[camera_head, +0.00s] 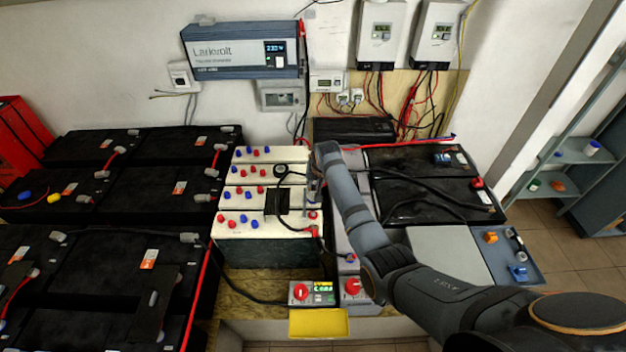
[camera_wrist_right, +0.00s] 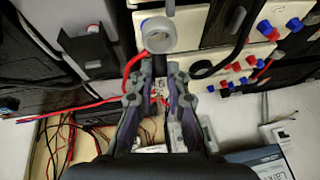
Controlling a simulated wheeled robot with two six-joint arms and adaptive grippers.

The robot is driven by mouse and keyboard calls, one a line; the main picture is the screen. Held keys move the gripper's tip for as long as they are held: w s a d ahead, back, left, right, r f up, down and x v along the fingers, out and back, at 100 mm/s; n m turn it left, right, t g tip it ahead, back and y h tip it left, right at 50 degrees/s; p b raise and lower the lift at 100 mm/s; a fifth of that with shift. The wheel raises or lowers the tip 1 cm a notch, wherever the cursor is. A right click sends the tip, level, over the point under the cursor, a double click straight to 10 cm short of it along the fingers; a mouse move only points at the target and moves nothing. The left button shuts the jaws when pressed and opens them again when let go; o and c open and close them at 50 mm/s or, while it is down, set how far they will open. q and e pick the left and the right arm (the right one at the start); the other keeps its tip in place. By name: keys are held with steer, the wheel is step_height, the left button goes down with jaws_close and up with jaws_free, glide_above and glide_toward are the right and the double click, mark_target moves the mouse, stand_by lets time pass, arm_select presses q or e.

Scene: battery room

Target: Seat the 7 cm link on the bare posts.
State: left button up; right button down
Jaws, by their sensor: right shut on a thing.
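My right gripper (camera_head: 313,192) is over the right end of the white-topped batteries (camera_head: 252,200). In the wrist view its fingers (camera_wrist_right: 160,92) are close together around a grey, ring-shaped lug piece with a red lead (camera_wrist_right: 160,36), which I take to be the link. In the head view the link is mostly hidden by the gripper and arm, and its contact with any post cannot be told. Red and blue posts (camera_wrist_right: 240,80) stand in rows on the white tops. Which posts are the bare pair is unclear. My left gripper is not in view.
Large black batteries (camera_head: 140,190) with red links fill the left. A meter (camera_head: 316,292) with a green display and a yellow tray (camera_head: 318,323) are at the front. Black cables cross the white batteries. A blue-grey tray (camera_head: 505,262) with small parts is at right.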

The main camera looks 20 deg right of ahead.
steer(key=shift+b+x, duration=0.7)
steer(key=shift+x, duration=0.35)
arm_select(q)
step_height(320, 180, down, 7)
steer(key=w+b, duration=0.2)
steer(key=b, duration=0.3)
arm_select(e)
step_height(320, 180, down, 6)
steer(key=shift+f, duration=0.2)
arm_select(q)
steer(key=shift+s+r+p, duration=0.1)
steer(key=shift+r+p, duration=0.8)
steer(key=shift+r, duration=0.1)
arm_select(e)
steer(key=shift+s+r, duration=0.1)
steer(key=shift+s, duration=0.15)
arm_select(q)
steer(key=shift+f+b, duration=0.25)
steer(key=shift+b, duration=0.05)
arm_select(e)
steer(key=shift+f, duration=0.65)
steer(key=shift+f, duration=0.6)
stand_by(0.4)
